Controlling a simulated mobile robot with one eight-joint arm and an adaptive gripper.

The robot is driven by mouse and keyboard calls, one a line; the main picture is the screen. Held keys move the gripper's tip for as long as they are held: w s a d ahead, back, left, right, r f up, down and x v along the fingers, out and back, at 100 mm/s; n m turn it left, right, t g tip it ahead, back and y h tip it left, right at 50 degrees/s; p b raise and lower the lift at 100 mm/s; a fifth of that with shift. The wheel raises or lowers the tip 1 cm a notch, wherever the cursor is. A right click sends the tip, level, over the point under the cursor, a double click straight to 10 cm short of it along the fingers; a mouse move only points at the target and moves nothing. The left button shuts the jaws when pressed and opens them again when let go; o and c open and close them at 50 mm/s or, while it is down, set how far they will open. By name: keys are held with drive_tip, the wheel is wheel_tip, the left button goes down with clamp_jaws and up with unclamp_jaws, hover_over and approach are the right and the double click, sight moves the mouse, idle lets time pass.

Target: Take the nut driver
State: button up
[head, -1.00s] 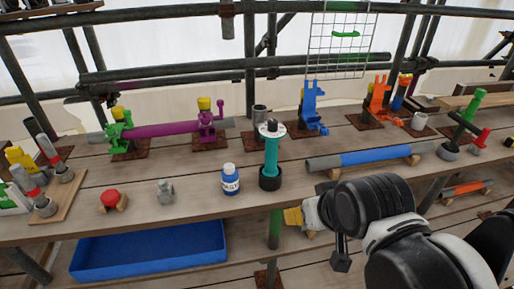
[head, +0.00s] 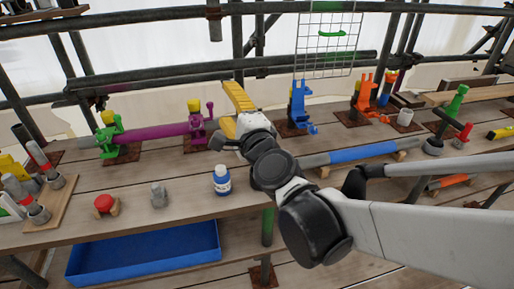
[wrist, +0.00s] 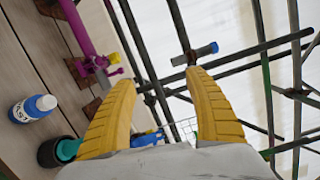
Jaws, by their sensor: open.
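No tool is labelled as the nut driver. A tool with a green grip (head: 456,101) and a dark round foot leans at the right of the upper planks; I cannot tell for sure that it is the one. My gripper (head: 226,106) is open and empty, raised over the planks left of centre, well to the left of that tool. In the wrist view its two yellow fingers (wrist: 155,80) stand wide apart with nothing between them. A teal post in a black base (wrist: 62,152) shows below the left finger there; my arm hides it in the head view.
A blue-and-white bottle (head: 221,181) stands near the front edge, left of my arm. A blue-banded pipe (head: 362,152) lies right of it. Colourful clamp figures, a purple pipe (head: 160,133) and scaffold poles line the back. A blue tray (head: 145,250) sits below.

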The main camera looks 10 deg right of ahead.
drive_tip(key=d+f+m+g+h+p, duration=0.1)
drive_tip(key=d+f+m+g+h, duration=0.3)
drive_tip(key=f+m, duration=0.65)
drive_tip(key=d+f+m+g+h+p, duration=0.1)
drive_tip(key=d+f+m+g+h, duration=0.15)
drive_tip(key=f+m+h, duration=0.7)
drive_tip(key=w+d+m+y+b, duration=0.1)
drive_tip(key=w, duration=0.2)
drive_tip(key=w+d+f+m+y+b, duration=0.1)
drive_tip(key=w+d+y, duration=0.1)
drive_tip(key=w, duration=0.1)
drive_tip(key=w+d+f+m+y+b, duration=0.1)
drive_tip(key=w, duration=0.2)
drive_tip(key=shift+w+d+f+m+t+b, duration=0.2)
drive_tip(key=shift+w+d+m+t+b, duration=0.05)
drive_tip(key=shift+m+b, duration=0.05)
drive_tip(key=shift+r, duration=0.1)
clamp_jaws()
